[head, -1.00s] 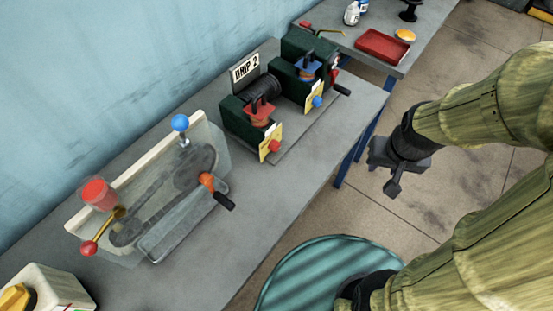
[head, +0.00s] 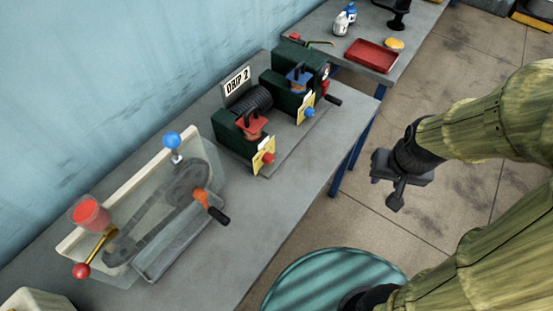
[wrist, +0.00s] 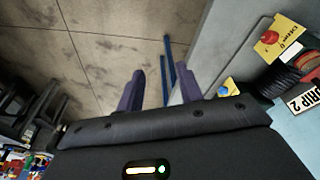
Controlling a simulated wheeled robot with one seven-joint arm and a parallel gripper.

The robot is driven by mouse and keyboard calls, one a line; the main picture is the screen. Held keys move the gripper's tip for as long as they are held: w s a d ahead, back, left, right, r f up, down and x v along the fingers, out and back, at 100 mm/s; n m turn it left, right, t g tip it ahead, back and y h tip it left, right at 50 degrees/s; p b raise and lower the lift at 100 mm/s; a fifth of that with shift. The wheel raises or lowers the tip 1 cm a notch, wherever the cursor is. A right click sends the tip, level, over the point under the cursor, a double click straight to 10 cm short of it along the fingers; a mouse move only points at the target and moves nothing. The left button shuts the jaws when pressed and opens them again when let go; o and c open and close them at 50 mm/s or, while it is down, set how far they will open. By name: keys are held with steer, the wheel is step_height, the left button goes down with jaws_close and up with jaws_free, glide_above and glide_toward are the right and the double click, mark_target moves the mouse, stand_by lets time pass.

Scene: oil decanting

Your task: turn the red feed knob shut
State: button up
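A red knob (head: 268,158) sits on a yellow plate (head: 259,165) at the front of the nearer green machine (head: 235,138), beside a "DRIP 2" sign (head: 237,85). The red knob also shows at the upper right of the wrist view (wrist: 270,37). I cannot tell how far the knob is turned. My gripper (head: 396,197) hangs over the floor, right of the bench and well apart from the knob. In the wrist view its two fingers (wrist: 160,72) stand apart with nothing between them.
A second green machine with a blue knob (head: 309,112) stands behind. A clear-cased device with a red-ball lever (head: 81,270) and orange crank (head: 201,196) is at left. A red tray (head: 372,56) lies on the far bench. A teal striped round thing (head: 320,275) is below.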

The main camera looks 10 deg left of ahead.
steer(key=o, duration=0.4)
steer(key=shift+f, duration=0.15)
steer(key=shift+o, duration=0.2)
steer(key=w+a+f+m+y+b, duration=0.2)
steer(key=a+f+m+y+b, duration=0.15)
steer(key=f+m+b, duration=0.7)
steer(key=w+a+f+m+y+b, duration=0.25)
steer(key=a+f+m+b, duration=0.3)
steer(key=b, duration=1.05)
steer(key=w+a+r+m+t+y+b, duration=0.1)
steer(key=w+a+m+y+b, duration=0.2)
steer(key=m+y+b, duration=0.4)
steer(key=a+m+b, duration=0.1)
steer(key=b, duration=0.7)
steer(key=shift+w+a+r+m, duration=0.15)
steer(key=shift+w+a+m, duration=0.15)
steer(key=shift+w, duration=0.05)
